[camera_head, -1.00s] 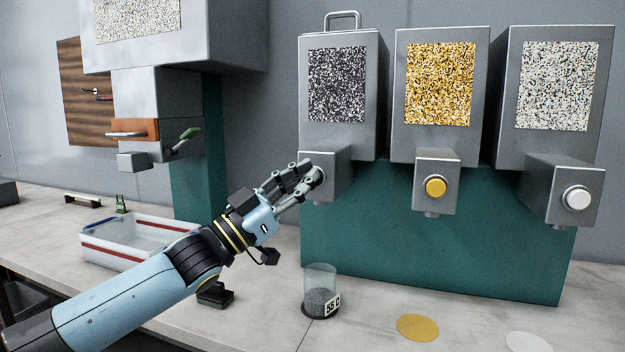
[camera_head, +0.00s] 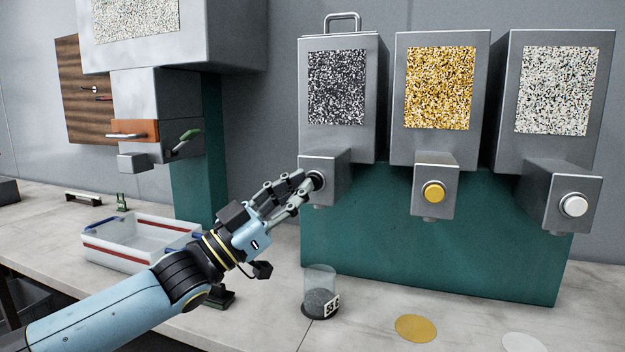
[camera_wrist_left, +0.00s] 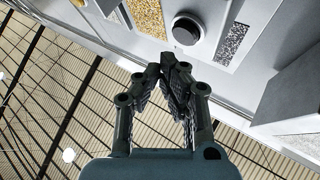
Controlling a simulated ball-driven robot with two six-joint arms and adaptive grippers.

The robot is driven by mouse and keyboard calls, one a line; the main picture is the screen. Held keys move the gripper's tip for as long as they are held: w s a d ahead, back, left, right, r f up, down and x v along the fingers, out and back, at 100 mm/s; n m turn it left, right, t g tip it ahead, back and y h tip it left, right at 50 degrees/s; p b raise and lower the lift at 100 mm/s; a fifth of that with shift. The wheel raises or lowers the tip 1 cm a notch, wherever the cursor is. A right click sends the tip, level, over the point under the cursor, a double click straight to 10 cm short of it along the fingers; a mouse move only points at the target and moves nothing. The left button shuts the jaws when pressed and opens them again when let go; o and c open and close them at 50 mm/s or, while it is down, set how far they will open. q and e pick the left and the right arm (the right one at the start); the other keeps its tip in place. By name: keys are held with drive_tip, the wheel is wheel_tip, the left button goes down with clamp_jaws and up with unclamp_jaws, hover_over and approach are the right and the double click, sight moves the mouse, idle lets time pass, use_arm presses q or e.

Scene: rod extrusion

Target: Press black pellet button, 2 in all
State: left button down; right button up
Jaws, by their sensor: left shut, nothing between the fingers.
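The black pellet button (camera_head: 317,181) is a dark round knob in a pale ring on the left dispenser's spout block. It also shows in the left wrist view (camera_wrist_left: 187,29). My left gripper (camera_head: 301,186) is shut and empty, its fingertips just left of and in front of the button. In the left wrist view the shut fingertips (camera_wrist_left: 171,62) are apart from the button, with a small gap. A clear cup (camera_head: 320,291) with dark pellets and a label stands on the counter below the black dispenser (camera_head: 337,140). My right gripper is not in view.
A yellow button (camera_head: 433,192) and a white button (camera_head: 573,205) are on the dispensers to the right. A yellow disc (camera_head: 415,328) and a white disc (camera_head: 525,343) lie on the counter. A white tray (camera_head: 120,258) with red stripes stands at left, behind my left arm.

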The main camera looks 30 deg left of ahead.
use_arm(q)
drive_tip(key=s+p, duration=0.1)
drive_tip(key=s, duration=0.1)
drive_tip(key=s+d+p, duration=0.1)
drive_tip(key=s, duration=0.1)
drive_tip(key=shift+r, duration=0.1)
drive_tip(key=shift+w, duration=0.1)
idle(0.7)
